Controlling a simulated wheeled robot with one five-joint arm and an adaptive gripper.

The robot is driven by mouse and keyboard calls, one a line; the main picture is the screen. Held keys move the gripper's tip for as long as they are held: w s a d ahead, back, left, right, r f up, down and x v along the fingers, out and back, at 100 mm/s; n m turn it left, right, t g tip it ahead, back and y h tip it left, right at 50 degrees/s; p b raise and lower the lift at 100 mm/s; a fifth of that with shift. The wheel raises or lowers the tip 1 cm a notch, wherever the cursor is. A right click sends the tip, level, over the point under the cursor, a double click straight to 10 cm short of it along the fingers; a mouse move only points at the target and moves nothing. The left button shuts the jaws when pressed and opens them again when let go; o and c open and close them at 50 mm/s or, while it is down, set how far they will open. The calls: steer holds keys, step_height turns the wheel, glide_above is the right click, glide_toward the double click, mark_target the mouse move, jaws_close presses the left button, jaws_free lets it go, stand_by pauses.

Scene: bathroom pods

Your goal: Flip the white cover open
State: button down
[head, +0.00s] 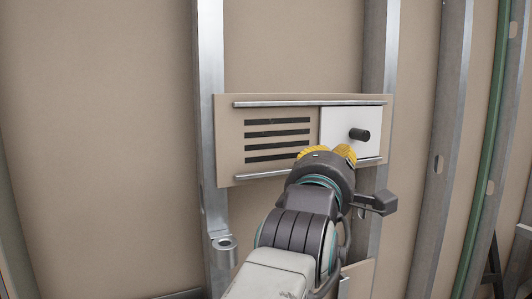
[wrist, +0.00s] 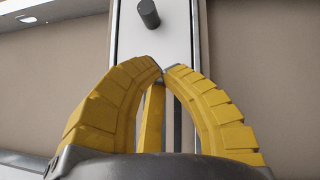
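The white cover (head: 338,124) is a flat panel at the right end of a beige board on the wall, between two metal rails. A dark round knob (head: 359,134) sticks out from it. In the wrist view the white cover (wrist: 125,40) lies beyond the fingers, with the knob (wrist: 148,13) at the top edge. My gripper (head: 329,151) is in front of the cover's lower left part. In the wrist view the yellow fingertips (wrist: 162,70) come together with nothing seen between them, below the knob and apart from it. Whether they touch the cover is unclear.
The beige board (head: 232,135) has several dark slots left of the cover. The upper rail (head: 280,103) and lower rail (head: 262,174) run along it. Metal studs stand at left (head: 210,60) and right (head: 450,100). A bracket (head: 223,244) projects below the board.

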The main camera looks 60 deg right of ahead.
steer(key=shift+v, duration=2.9)
